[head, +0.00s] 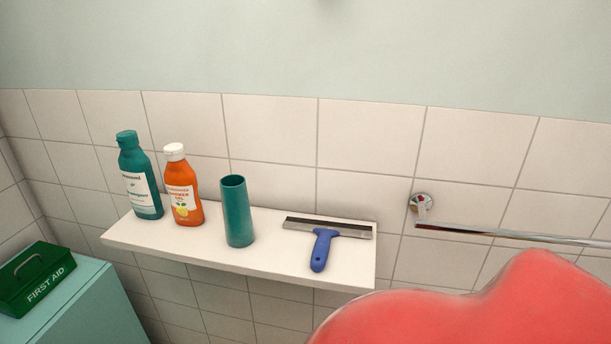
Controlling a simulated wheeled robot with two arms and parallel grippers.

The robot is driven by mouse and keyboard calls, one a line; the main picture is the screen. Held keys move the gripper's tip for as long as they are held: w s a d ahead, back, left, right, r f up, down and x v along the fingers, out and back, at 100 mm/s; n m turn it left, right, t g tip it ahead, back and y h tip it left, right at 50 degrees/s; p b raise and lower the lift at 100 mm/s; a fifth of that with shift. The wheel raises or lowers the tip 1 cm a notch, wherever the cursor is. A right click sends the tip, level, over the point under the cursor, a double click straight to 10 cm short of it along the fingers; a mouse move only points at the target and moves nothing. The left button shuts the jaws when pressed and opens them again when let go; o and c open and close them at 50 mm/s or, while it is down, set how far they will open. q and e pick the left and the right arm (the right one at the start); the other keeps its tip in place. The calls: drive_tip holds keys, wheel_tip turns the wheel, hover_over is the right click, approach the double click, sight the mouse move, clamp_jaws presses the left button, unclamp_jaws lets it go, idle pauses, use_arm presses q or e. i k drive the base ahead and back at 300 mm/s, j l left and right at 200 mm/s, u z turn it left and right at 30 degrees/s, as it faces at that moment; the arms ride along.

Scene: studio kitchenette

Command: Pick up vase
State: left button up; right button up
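A teal, open-topped cylindrical vase (237,212) stands upright on the middle of a white wall shelf (190,246). To its left is an orange bottle, and to its right lies a squeegee; both are apart from it. Neither of my grippers shows in the head view, and nothing is touching the vase.
An orange shower gel bottle (183,190) and a teal bottle (138,170) stand left on the shelf. A blue-handled squeegee (323,248) lies right. A chrome rail (510,236) is on the tiled wall. A red rounded surface (460,315) fills the lower right. A green first aid box (38,280) sits lower left.

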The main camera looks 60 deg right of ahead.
sight(239, 227)
drive_tip(key=z, duration=1.35)
drive_tip(key=j+z, duration=0.3)
drive_tip(key=j, duration=0.25)
